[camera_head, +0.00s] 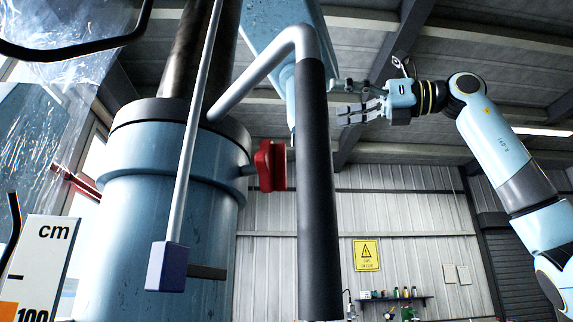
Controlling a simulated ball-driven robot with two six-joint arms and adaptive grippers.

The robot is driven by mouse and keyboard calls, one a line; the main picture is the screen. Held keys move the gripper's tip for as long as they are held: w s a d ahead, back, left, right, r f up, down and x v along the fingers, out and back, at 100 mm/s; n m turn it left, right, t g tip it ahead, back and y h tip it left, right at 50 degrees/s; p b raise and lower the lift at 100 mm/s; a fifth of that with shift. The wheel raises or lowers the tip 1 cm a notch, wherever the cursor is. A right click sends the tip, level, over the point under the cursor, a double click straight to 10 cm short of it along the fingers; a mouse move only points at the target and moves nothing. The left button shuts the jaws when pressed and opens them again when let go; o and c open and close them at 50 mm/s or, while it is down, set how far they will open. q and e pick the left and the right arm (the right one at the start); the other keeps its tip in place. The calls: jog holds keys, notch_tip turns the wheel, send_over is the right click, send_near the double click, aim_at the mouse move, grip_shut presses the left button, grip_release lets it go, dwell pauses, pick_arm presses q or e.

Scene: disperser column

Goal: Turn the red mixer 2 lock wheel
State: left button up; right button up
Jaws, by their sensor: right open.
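The red lock wheel (270,166) sits on a short grey stem at the right side of the blue mixer column (140,200). My right gripper (345,102) is open and empty. Its fingers point left, up and to the right of the red wheel in the picture, apart from it. Part of the fingers lies close to the dark vertical pipe in the picture. My left gripper is not in view.
A dark vertical pipe (318,200) with a grey bent top stands just right of the wheel. A thin grey rod with a blue block (167,266) hangs before the column. A cm scale (40,262) stands at lower left. A yellow sign (366,255) is on the far wall.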

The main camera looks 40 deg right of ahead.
jog(key=f+n, duration=0.2)
jog(key=n, duration=0.5)
jog(key=n+g+b, duration=0.1)
jog(key=n+b, duration=0.3)
jog(key=n, duration=0.6)
send_near(286, 166)
jog(key=shift+h, duration=0.3)
jog(key=p+x, duration=0.2)
jog(key=x, duration=0.1)
jog(key=p+x, duration=0.5)
jog(key=x, duration=0.1)
jog(key=shift+w+a+r, duration=0.1)
jog(key=shift+a+r, duration=0.25)
jog(key=shift+w+a+f+p, duration=0.15)
jog(key=shift+w+a+p, duration=0.25)
jog(key=shift+w+p, duration=0.05)
jog(key=shift+c, duration=0.4)
jog(key=c, duration=0.8)
